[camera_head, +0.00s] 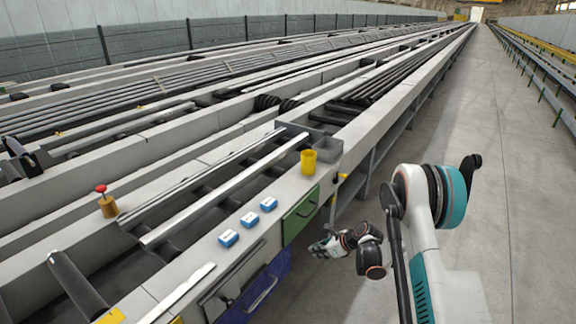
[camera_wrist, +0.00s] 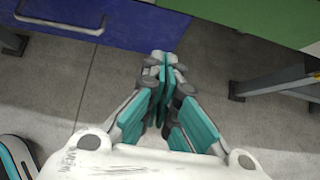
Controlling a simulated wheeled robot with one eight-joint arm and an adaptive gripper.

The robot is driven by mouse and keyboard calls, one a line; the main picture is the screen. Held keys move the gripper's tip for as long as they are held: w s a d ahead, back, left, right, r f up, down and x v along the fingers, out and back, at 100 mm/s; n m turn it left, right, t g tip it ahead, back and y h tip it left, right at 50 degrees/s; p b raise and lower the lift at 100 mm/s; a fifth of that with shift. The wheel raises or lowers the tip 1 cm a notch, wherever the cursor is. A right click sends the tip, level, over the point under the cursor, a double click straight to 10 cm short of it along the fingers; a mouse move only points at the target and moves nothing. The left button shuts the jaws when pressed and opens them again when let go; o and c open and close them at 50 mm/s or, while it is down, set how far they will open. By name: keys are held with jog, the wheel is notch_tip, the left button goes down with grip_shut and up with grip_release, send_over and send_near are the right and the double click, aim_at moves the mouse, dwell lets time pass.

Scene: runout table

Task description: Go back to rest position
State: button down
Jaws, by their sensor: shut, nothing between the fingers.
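My gripper (camera_head: 318,248) is in front of the runout table's side, low beside the green drawer, with my arm reaching down over the aisle floor. In the wrist view my gripper (camera_wrist: 165,57) is shut, its fingertips together and nothing between them. It points at the floor beside the blue drawer front (camera_wrist: 150,22). The runout table (camera_head: 190,270) runs along the left of the head view.
The green drawer (camera_head: 300,216) and blue drawer (camera_head: 265,290) face the aisle. The aisle floor (camera_head: 500,170) on the right is clear.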

jog(key=s+r+n+h, duration=0.1)
jog(key=s+r+n, duration=0.3)
jog(key=r, duration=0.6)
jog(key=s+r+n+h, duration=0.1)
jog(key=s+r+n, duration=0.25)
jog(key=r, duration=0.65)
jog(key=s+r+n+h, duration=0.1)
jog(key=s+r+n, duration=0.3)
jog(key=r, duration=0.6)
jog(key=s+d+r+n+h, duration=0.1)
jog(key=s+r+n, duration=0.25)
jog(key=s, duration=0.35)
jog(key=s+d+r+n+h, duration=0.1)
jog(key=s+r+n, duration=0.1)
jog(key=s+r, duration=0.35)
jog(key=s+d+f+n+t+h, duration=0.1)
jog(key=s+n, duration=0.7)
jog(key=s, duration=0.9)
jog(key=shift+d+f+t+h, duration=0.3)
jog(key=shift+d+h, duration=0.15)
jog(key=shift+h, duration=0.05)
